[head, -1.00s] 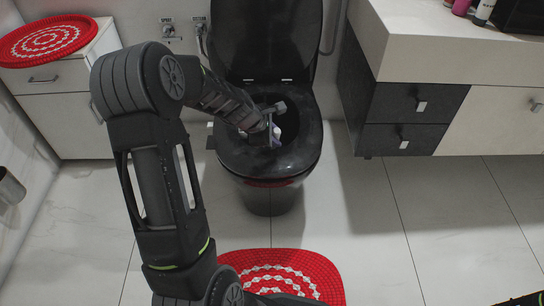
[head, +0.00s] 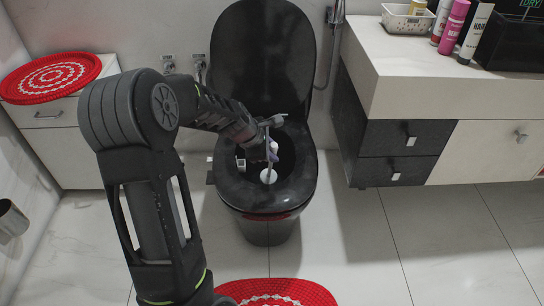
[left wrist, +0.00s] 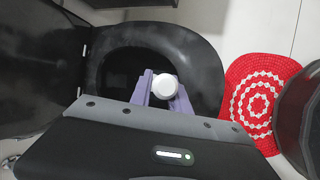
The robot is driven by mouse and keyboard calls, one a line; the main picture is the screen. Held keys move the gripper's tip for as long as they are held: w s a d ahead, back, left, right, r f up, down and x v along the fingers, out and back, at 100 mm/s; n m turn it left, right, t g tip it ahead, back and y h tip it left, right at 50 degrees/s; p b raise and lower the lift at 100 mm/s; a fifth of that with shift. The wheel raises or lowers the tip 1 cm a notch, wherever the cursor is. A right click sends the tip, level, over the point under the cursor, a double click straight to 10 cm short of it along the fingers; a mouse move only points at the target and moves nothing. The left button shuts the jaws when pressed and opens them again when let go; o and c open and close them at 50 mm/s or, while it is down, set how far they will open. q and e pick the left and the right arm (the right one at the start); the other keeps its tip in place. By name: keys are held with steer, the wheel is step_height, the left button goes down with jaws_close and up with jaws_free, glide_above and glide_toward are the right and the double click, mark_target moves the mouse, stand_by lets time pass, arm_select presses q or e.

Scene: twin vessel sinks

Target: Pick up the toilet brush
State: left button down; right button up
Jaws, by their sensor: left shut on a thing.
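The toilet brush shows as a white round end (head: 268,176) over the open bowl of the black toilet in the head view. In the left wrist view the white round end (left wrist: 165,86) sits between lavender fingers. My left gripper (head: 269,164) points down over the bowl and is shut on the brush. Its fingers (left wrist: 162,92) also show in the left wrist view. The rest of the brush is hidden behind the white end and the gripper. My right gripper is out of view.
The black toilet (head: 232,182) has its lid up. A red and white mat (head: 280,292) lies on the floor in front. A vanity (head: 470,90) with bottles stands at right. A white cabinet (head: 62,150) with a red mat on top stands at left. Floor between toilet and vanity is clear.

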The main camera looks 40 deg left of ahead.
arm_select(q)
steer(key=shift+r, duration=0.45)
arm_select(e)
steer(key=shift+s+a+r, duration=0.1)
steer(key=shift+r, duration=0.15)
